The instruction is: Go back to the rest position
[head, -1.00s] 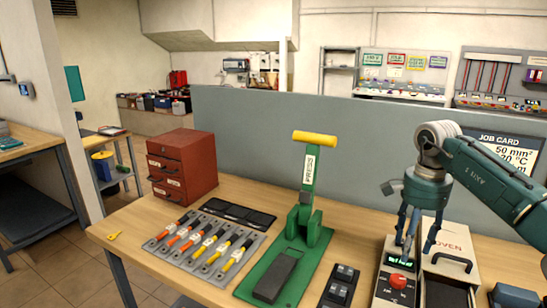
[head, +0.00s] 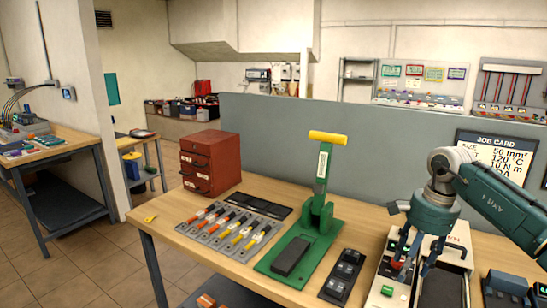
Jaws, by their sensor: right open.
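My right gripper (head: 412,264) shows at the right in the head view, its dark teal arm coming in from the right edge. Its fingers point down, apart and empty, above the white oven unit (head: 396,288). They hide part of the oven's front panel and its red knob. I cannot tell whether the fingertips touch the oven. My left gripper is not in view.
On the wooden bench (head: 180,250) stand a red drawer cabinet (head: 209,163), a rack of cable lugs and handles (head: 230,231), a green press (head: 305,235) with a yellow handle, and a dark block (head: 344,278). A grey partition (head: 280,130) runs behind. Floor is free at the left.

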